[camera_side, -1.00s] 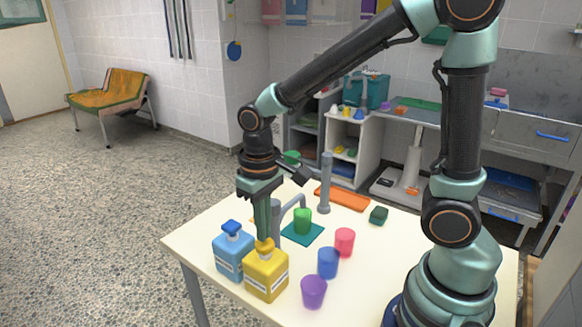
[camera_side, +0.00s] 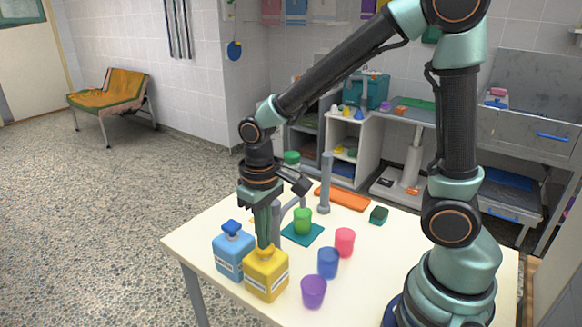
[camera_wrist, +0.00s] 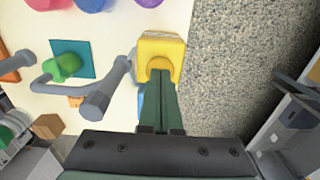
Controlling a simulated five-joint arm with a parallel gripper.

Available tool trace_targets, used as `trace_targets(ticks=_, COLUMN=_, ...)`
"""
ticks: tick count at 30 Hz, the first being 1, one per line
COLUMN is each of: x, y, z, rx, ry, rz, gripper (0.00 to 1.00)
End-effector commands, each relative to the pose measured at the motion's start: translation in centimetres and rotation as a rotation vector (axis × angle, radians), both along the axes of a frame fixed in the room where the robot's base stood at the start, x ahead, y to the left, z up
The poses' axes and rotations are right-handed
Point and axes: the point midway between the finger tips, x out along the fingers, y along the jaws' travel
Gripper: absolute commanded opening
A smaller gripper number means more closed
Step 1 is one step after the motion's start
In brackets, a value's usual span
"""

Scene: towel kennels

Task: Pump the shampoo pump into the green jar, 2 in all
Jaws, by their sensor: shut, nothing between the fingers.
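The green jar (camera_side: 303,222) stands upright on a teal mat (camera_side: 288,235), and it also shows in the wrist view (camera_wrist: 66,66). A yellow pump bottle (camera_side: 266,276) stands at the table's near left edge, with a label too small to read. It also shows in the wrist view (camera_wrist: 160,46). My gripper (camera_side: 263,245) is shut and empty, pointing down, with its fingertips at the yellow bottle's pump head and hiding part of it. A blue pump bottle (camera_side: 229,258) stands close on its left. A grey bent spout (camera_side: 290,206) reaches from a post toward the green jar.
Pink (camera_side: 344,242), blue (camera_side: 328,262) and purple (camera_side: 313,291) cups stand to the right of the yellow bottle. A tall grey post (camera_side: 325,183), an orange tray (camera_side: 342,199) and a dark green block (camera_side: 379,214) are farther back. The grey spout's post is close beside my gripper.

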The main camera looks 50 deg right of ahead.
Motion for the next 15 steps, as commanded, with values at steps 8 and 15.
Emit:
trace_targets(ticks=8, x=0.1, y=0.0, z=1.5, rx=0.001, ry=-0.003, rz=0.000, gripper=0.00)
trace_targets(ticks=15, x=0.1, y=0.0, z=2.6, rx=0.000, ry=-0.002, rz=0.000, gripper=0.00)
